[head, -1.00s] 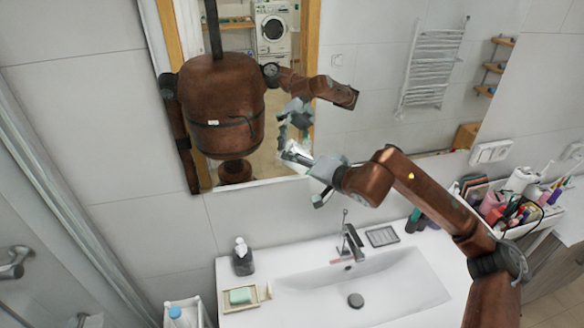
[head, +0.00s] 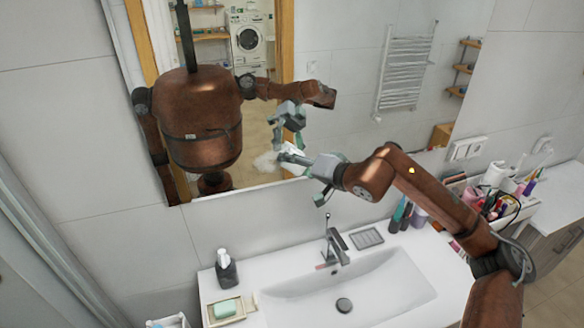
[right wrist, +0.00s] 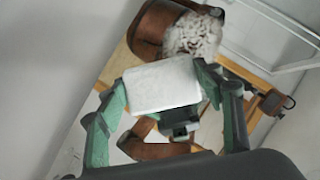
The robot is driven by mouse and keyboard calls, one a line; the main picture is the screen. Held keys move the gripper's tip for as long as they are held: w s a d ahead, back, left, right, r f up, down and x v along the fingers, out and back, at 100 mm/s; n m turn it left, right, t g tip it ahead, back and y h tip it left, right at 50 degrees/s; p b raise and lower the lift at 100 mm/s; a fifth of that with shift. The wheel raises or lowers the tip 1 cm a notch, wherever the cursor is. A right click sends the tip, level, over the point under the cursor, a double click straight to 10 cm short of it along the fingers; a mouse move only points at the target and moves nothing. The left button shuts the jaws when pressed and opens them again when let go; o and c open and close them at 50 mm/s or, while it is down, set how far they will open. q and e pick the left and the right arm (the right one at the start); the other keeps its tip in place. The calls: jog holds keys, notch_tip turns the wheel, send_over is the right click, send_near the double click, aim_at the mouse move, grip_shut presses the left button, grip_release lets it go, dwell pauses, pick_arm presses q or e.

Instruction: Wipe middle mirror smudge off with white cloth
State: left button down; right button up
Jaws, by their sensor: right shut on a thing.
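The mirror (head: 340,60) hangs above the sink and reflects my own body and arm. A whitish smudge (head: 266,161) shows on its lower part, just left of my right gripper (head: 297,157). That gripper is shut on the white cloth (head: 291,149), which is small and partly hidden by the fingers in the head view. In the right wrist view the cloth (right wrist: 165,85) is a pale block between the green fingers. The speckled white smudge (right wrist: 193,36) shows just beyond the cloth; I cannot tell whether the cloth touches the glass. My left gripper is not in view.
The sink (head: 350,285) with its tap (head: 335,245) lies below my right arm. A soap bottle (head: 226,268) and a soap dish (head: 227,309) stand at its left. Several cosmetics (head: 485,195) stand at the right. The wall left of the mirror is clear.

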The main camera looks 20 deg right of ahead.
jog(key=shift+f, duration=0.1)
jog(key=shift+a+b, duration=0.95)
jog(key=shift+a, duration=2.95)
jog(key=shift+a+b, duration=0.45)
jog(key=shift+a, duration=1.4)
jog(key=shift+d+r+p, duration=0.1)
jog(key=shift+r+p, duration=0.65)
jog(key=shift+r, duration=0.7)
jog(key=shift+d+f, duration=0.15)
jog(key=shift+d, duration=0.45)
jog(key=d+b, duration=0.2)
jog(key=d, duration=0.8)
